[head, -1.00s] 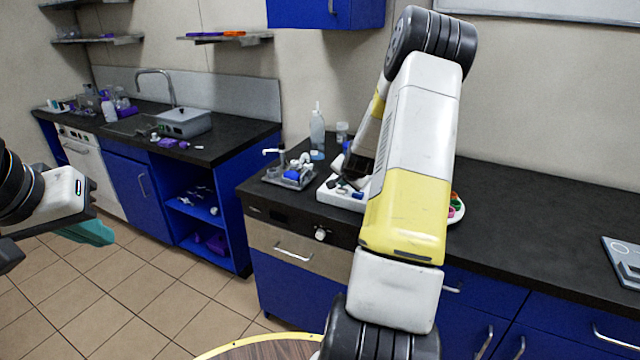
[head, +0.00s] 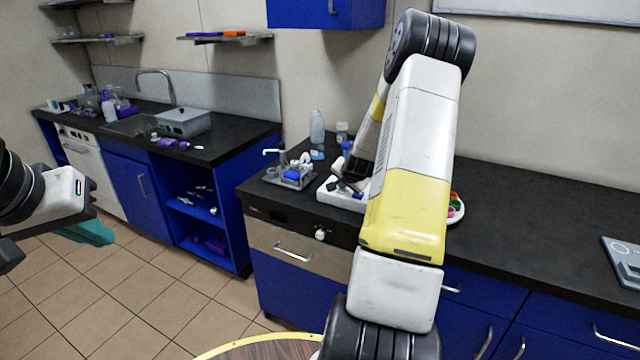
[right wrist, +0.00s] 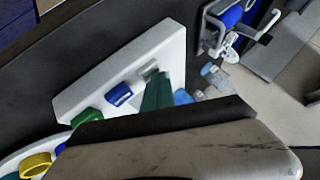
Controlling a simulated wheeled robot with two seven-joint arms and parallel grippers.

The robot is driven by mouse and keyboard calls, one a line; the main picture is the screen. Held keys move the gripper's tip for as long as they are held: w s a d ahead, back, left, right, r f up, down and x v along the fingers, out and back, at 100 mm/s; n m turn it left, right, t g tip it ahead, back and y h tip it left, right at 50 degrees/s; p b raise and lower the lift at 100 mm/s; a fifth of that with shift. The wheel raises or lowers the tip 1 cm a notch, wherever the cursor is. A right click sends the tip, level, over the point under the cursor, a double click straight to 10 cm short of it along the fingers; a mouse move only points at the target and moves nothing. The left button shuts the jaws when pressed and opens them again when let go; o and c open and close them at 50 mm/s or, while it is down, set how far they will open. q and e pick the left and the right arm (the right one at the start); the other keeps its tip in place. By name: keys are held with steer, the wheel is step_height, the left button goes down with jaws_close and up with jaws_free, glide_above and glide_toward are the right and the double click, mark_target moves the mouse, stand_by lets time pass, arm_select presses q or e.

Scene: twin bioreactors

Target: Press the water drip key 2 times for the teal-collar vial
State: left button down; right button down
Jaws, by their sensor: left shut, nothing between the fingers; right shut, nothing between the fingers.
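A white key panel (head: 330,194) stands on the dark counter, partly hidden by my right arm. In the right wrist view the panel (right wrist: 85,85) carries a grey key (right wrist: 149,70), a blue key (right wrist: 118,95) and a green key (right wrist: 87,116) in a row. My right gripper (right wrist: 156,82) is shut and empty, its teal fingers over the panel's end beside the grey key; I cannot tell whether they touch. A round white holder (head: 457,214) with coloured collars shows behind my right arm; I cannot single out the teal-collar vial. My left gripper (head: 98,234) is shut and empty, over the floor at left.
A grey tray (head: 290,180) with glassware stands left of the panel, and a clear bottle (head: 317,130) behind it. A yellow collar (right wrist: 35,165) shows at the right wrist view's lower left. A grey device (head: 624,260) lies far right; the counter between is clear.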

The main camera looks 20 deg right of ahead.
mark_target(343, 192)
steer(key=shift+r, duration=0.8)
steer(key=shift+r, duration=2.5)
stand_by(0.5)
step_height(343, 192, up, 4)
steer(key=shift+f, duration=0.1)
stand_by(0.3)
steer(key=shift+f, duration=4.45)
